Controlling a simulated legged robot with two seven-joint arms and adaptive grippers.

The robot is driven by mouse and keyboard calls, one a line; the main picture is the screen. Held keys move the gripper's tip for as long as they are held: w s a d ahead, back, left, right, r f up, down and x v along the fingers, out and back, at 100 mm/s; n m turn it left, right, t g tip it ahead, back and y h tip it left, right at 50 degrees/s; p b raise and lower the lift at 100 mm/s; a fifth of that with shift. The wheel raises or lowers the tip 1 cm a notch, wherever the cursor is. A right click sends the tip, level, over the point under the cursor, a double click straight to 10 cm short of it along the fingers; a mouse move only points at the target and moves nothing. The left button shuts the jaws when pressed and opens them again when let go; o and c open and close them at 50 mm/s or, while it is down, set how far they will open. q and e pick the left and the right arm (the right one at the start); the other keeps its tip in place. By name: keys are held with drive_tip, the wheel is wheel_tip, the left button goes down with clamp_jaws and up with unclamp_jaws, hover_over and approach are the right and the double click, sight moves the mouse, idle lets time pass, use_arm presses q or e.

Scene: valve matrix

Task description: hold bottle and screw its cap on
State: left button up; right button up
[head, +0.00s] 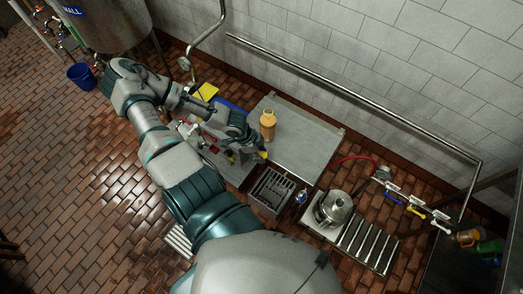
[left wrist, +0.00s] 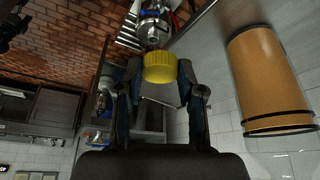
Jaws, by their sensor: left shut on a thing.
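An amber bottle (head: 267,124) stands upright on the grey metal table (head: 305,140). In the left wrist view the ribbed yellow cap (left wrist: 160,68) sits between the two fingertips. The right gripper does not show in either view.
A slotted metal basin (head: 271,190) is just below the table. A steel pot (head: 334,207) stands to the right, near several colored valve handles (head: 416,211). A yellow item (head: 206,91) lies behind my forearm. The table right of the bottle is clear.

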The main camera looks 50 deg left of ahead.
use_arm(q)
drive_tip(key=shift+w+d+f, duration=0.15)
drive_tip(key=shift+w, duration=0.2)
drive_tip(key=w+d+n+b, duration=0.1)
drive_tip(key=w+d, duration=0.1)
drive_tip(key=w, duration=0.1)
drive_tip(key=w+d+n, duration=0.1)
drive_tip(key=w+n, duration=0.1)
drive_tip(key=w, duration=0.1)
drive_tip(key=w+d+f+n+t+y+b, duration=0.1)
drive_tip(key=w+d, duration=0.1)
drive_tip(key=w, duration=0.1)
drive_tip(key=shift+d+n+b, duration=0.3)
drive_tip(key=w+d+r, duration=0.1)
drive_tip(key=w+d+r+n, duration=0.1)
drive_tip(key=w+d, duration=0.1)
drive_tip(key=w+d+r+n+y+b, duration=0.1)
drive_tip(key=w, duration=0.1)
drive_tip(key=shift+d, duration=0.4)
drive_tip(key=w+d+r+n+y, duration=0.1)
drive_tip(key=w+d+r+n, duration=0.1)
drive_tip(key=d+r, duration=0.3)
drive_tip(key=shift+w+n+b, duration=0.3)
drive_tip(key=shift+w+b, duration=0.1)
drive_tip(key=shift+w, duration=0.1)
